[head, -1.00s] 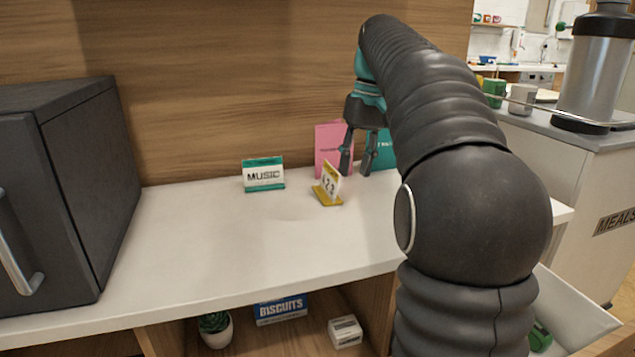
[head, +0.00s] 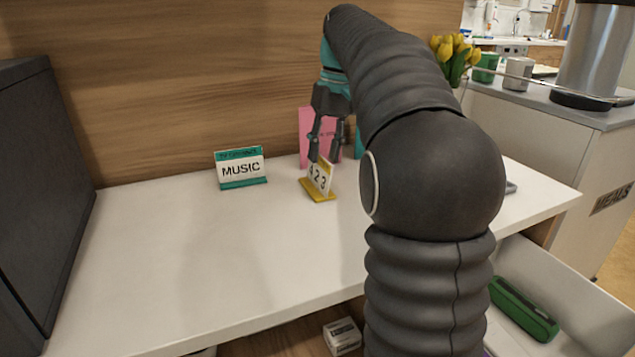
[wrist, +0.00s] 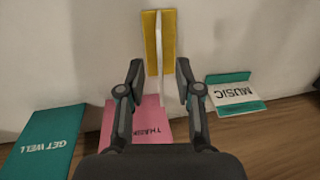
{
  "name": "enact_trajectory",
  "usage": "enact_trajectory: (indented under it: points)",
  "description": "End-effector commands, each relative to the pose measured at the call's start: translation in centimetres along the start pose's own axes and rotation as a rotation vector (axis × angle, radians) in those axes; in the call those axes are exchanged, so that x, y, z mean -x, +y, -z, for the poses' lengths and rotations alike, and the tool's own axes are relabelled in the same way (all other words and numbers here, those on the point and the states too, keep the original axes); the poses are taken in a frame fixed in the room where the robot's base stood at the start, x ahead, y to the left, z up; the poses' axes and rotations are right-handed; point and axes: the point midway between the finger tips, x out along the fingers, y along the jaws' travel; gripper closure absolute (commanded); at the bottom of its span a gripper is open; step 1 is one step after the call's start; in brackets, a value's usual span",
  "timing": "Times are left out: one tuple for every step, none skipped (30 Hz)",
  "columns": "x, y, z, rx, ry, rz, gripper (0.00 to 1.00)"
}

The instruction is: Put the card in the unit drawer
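My gripper (head: 321,160) is open above the back of the white counter, fingers pointing down. In the wrist view my gripper (wrist: 158,84) has its fingers apart on either side of the thin edge of the yellow-based number sign (head: 318,182); no grip on it shows. The sign's yellow part (wrist: 152,45) lies beyond the fingertips. A pink card (head: 304,124) stands behind the fingers and shows partly hidden in the wrist view (wrist: 125,118). A teal GET WELL card (wrist: 45,140) is beside it, mostly hidden by my arm in the head view. An open white drawer (head: 590,285) is at lower right.
A green-and-white MUSIC sign (head: 241,169) stands left of the number sign. A dark cabinet (head: 35,190) stands at far left. A green case (head: 523,309) lies in the drawer. The counter's front middle is clear. Yellow tulips (head: 449,50) stand behind my arm.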

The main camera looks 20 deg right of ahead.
Motion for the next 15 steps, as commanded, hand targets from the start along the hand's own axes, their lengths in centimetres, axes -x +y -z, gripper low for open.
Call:
enact_trajectory:
  points:
    - [-1.1, -0.1, -0.1, 0.001, -0.003, 0.001, 0.66]
    - [-1.4, -0.1, -0.1, 0.0, -0.002, 0.001, 0.66]
    - [-1.9, -0.1, -0.1, 0.0, -0.002, 0.001, 0.66]
    - [-2.2, -0.1, -0.1, -0.001, -0.002, 0.001, 0.66]
    - [-2.5, -0.1, -0.1, -0.001, -0.002, 0.0, 0.66]
    - [-2.8, 0.0, -0.1, -0.002, -0.002, 0.0, 0.66]
    - [-2.9, 0.0, -0.1, -0.002, -0.001, 0.0, 0.66]
    - [-3.0, 0.0, -0.1, -0.002, 0.0, 0.0, 0.66]
    - [-3.1, 0.0, -0.1, -0.003, 0.0, 0.0, 0.66]
    - [-3.1, 0.0, -0.1, -0.003, 0.0, 0.0, 0.66]
    - [-3.1, 0.0, -0.1, -0.003, 0.0, 0.0, 0.66]
    - [-3.0, 0.1, -0.1, -0.003, 0.001, 0.0, 0.66]
    - [-3.0, 0.1, -0.1, -0.004, 0.001, 0.0, 0.66]
    - [-3.0, 0.1, -0.1, -0.004, 0.001, 0.0, 0.66]
    - [-3.0, 0.1, -0.1, -0.004, 0.001, 0.0, 0.66]
